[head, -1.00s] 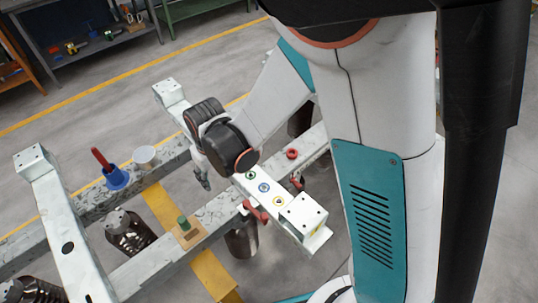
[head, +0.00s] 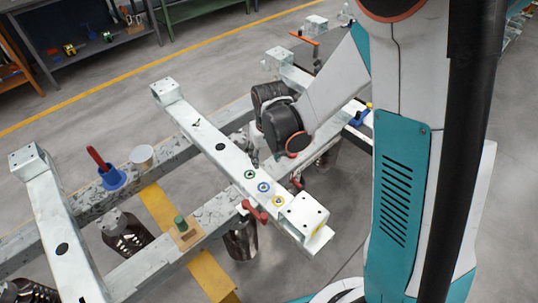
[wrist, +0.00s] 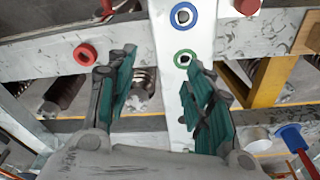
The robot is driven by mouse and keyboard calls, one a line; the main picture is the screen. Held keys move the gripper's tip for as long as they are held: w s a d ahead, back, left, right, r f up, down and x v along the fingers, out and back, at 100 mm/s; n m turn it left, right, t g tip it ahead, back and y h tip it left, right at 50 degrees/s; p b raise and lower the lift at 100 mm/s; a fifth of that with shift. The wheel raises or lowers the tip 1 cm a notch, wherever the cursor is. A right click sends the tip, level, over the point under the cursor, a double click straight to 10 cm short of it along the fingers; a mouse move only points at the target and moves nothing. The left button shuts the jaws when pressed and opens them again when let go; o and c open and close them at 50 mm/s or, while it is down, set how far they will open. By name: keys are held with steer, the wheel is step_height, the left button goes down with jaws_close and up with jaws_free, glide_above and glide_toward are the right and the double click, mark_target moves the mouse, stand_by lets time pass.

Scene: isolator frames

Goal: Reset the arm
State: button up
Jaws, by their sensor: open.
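My gripper shows in the wrist view (wrist: 158,75) with its two teal-padded fingers spread and nothing between them. The white crossbeam (wrist: 168,30) runs below and between the fingers, with a blue ring (wrist: 183,14) and a green ring (wrist: 183,58) on it. A red ring (wrist: 86,54) lies on the grey rail near the left finger. In the head view my arm reaches in from the right, its dark wrist beside the crossbeam (head: 205,133); the fingers are mostly hidden there.
A blue cup (head: 113,178) with a red-handled tool, a white cup (head: 142,155) and a green peg (head: 181,222) on a wooden block stand on the rails. A red handle (head: 254,212) is on the crossbeam's near side.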

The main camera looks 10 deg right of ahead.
steer(key=shift+d, duration=0.65)
steer(key=s+d+r+t, duration=0.1)
steer(key=s+d+r, duration=0.15)
steer(key=r, duration=0.45)
steer(key=s+d+r+t, duration=0.1)
steer(key=s+r, duration=0.3)
steer(key=r, duration=0.3)
steer(key=s+d+r+m+t, duration=0.1)
steer(key=s+d+r+t, duration=0.1)
steer(key=s+r, duration=0.5)
steer(key=s+t, duration=0.1)
steer(key=s, duration=0.2)
steer(key=shift+s+d+m, duration=0.2)
steer(key=shift+s+m, duration=0.1)
steer(key=shift+s, duration=0.1)
